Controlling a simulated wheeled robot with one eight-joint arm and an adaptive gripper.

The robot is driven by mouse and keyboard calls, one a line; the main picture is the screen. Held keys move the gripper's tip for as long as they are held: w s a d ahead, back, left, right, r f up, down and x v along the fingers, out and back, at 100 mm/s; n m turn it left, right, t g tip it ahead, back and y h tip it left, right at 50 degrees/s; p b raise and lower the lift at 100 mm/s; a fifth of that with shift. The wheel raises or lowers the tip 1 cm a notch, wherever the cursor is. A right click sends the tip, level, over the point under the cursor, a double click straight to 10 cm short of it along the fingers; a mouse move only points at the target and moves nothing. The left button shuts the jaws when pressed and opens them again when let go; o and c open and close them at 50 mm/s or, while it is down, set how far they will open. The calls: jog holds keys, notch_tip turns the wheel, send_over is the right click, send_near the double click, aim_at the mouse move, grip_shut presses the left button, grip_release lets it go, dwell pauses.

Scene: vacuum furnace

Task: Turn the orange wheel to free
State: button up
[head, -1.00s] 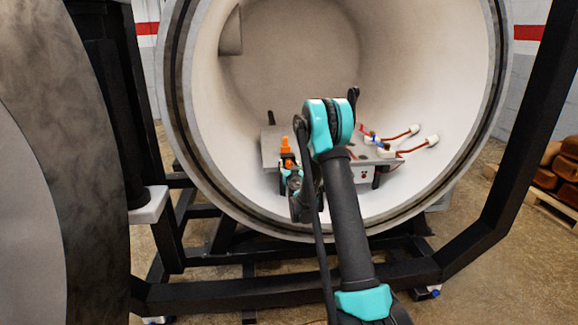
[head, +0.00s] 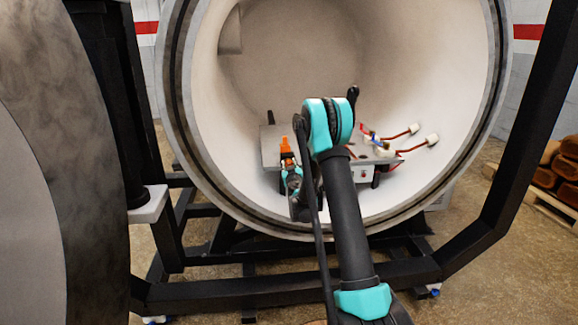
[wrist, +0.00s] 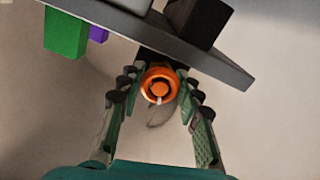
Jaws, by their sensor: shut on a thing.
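The orange wheel (wrist: 159,88) is a round orange ring with a hub, seen face-on in the middle of the wrist view. My gripper (wrist: 159,79) has its two fingers on either side of the wheel, shut on it. In the head view my gripper (head: 291,172) is small and partly hidden by my own arm, at the left front of a grey platform (head: 268,147) inside the chamber. Orange parts (head: 286,147) show there just beyond the gripper; which one is the wheel is hard to tell.
The round pale chamber (head: 205,120) surrounds the platform, its thick rim close around my arm. White-ended cables (head: 432,140) stand at the platform's right. In the wrist view a dark plate edge (wrist: 215,62), a green block (wrist: 66,33) and a black block (wrist: 194,22) lie beyond the wheel.

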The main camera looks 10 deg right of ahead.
dwell(0.3)
jog(key=o, duration=1.2)
jog(key=shift+s, duration=0.1)
jog(key=shift+s, duration=3.7)
